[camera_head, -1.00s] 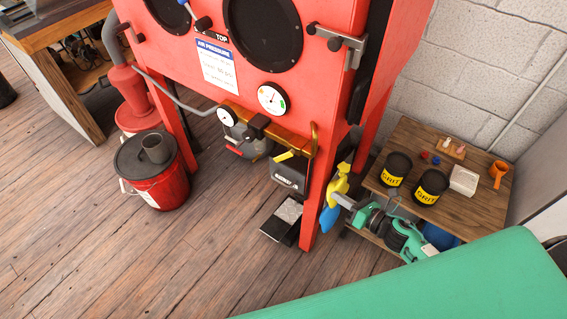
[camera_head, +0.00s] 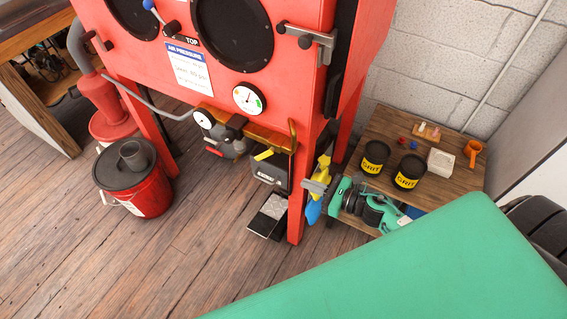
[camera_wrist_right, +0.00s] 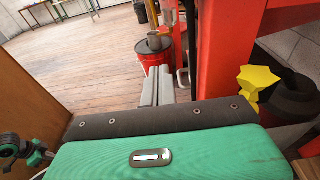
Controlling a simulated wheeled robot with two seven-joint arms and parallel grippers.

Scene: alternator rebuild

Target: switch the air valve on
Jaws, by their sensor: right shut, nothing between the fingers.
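The air valve's yellow lever (camera_head: 264,155) sits under the front of the red blast cabinet, on brass pipework, above a black box. It lies at a slight slant; whether it stands on or off I cannot tell. My right gripper (camera_head: 312,186) is shut and empty. It is right of the lever and lower in the head view, in front of a hanging yellow and blue item, and overlaps it; whether they touch I cannot tell. In the right wrist view its grey fingers (camera_wrist_right: 157,87) are together. My left gripper is not in view.
The red cabinet (camera_head: 300,80) has a front leg (camera_head: 298,205) beside my right gripper. Black grit cans (camera_head: 376,158) stand on a wooden shelf (camera_head: 450,185) at the right. A lidded red bucket (camera_head: 150,192) stands on the floor at left. A foot pedal (camera_head: 268,217) lies below the valve.

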